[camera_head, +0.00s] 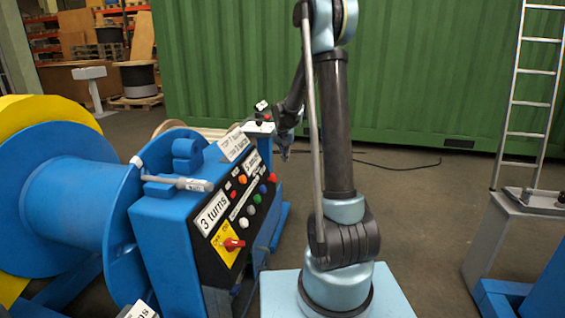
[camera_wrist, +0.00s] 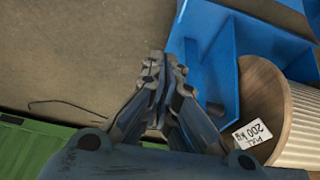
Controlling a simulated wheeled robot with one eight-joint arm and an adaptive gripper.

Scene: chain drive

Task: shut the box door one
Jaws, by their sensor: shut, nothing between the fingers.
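My gripper (camera_wrist: 165,68) is shut and empty in the wrist view, over bare floor beside a blue frame. In the head view my gripper (camera_head: 285,154) is small and dark, beyond the blue machine and left of my arm. I cannot make out a box door in either view. The blue machine (camera_head: 158,226) has a slanted black control panel (camera_head: 246,217) with coloured buttons, a red rotary switch (camera_head: 234,244) and white labels, one reading "3 turns". My arm stands right of this panel and hides part of what lies behind.
A large blue reel (camera_head: 75,205) stands at left. A wooden drum (camera_wrist: 262,92) with a "200 kg" label sits beside the blue frame (camera_wrist: 213,45). A green container (camera_head: 430,80) closes off the back. A ladder (camera_head: 533,75) and grey stand (camera_head: 510,235) are at right, with open floor between.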

